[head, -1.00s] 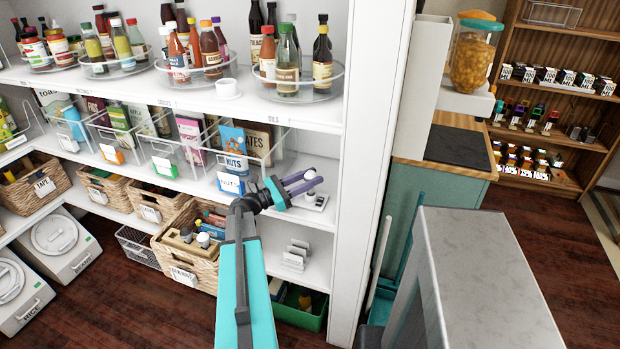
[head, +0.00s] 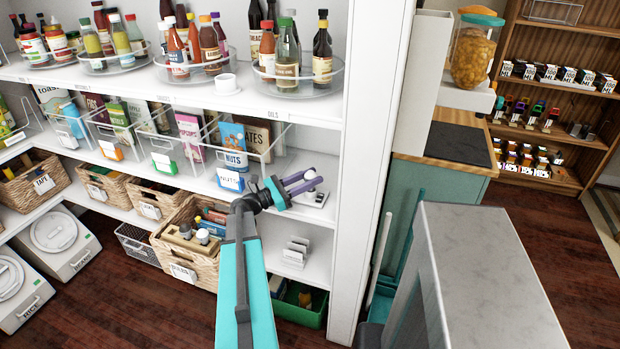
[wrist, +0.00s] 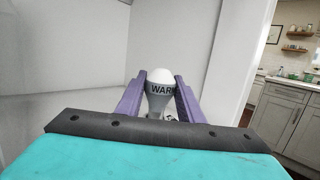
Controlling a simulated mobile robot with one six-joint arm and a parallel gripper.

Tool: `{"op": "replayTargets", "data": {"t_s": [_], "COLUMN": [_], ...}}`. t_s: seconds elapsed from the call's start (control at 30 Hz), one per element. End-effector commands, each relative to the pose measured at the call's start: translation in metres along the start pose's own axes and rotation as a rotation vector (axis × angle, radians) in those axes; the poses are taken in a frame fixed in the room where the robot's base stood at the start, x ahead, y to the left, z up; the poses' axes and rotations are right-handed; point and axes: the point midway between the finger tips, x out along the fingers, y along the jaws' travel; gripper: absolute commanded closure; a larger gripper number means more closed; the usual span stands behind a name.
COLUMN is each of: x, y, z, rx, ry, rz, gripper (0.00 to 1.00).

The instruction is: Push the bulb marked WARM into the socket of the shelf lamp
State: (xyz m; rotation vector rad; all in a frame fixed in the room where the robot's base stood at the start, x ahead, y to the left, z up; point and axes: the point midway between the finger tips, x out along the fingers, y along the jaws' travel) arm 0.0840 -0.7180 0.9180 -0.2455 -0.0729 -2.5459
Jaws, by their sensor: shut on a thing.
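The bulb marked WARM shows in the wrist view (wrist: 159,90), white and rounded at the top, with its dark lettering facing the camera. My gripper (head: 316,181) is shut on it, with one purple finger on each side. In the head view only a bit of the white bulb (head: 310,176) shows between the fingers. A small white fixture (head: 316,199), apparently the shelf lamp, sits on the middle shelf right below the gripper. Its socket is hidden, and I cannot tell whether the bulb's lower end touches it.
A white upright panel (head: 358,150) stands close to the right of my gripper. A clear bin (head: 268,155) with packets is to the left. The upper shelf (head: 310,108) with bottles is above, and white holders (head: 296,251) are below.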

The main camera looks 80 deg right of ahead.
Motion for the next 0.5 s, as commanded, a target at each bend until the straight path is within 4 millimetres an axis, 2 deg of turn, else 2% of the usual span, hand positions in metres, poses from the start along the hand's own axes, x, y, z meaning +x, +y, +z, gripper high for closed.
{"op": "replayTargets", "data": {"t_s": [0.5], "x": [-0.0016], "y": [0.0], "z": [-0.0086], "rx": [0.0], "ry": [0.0], "rz": [0.0], "gripper": [0.89]}}
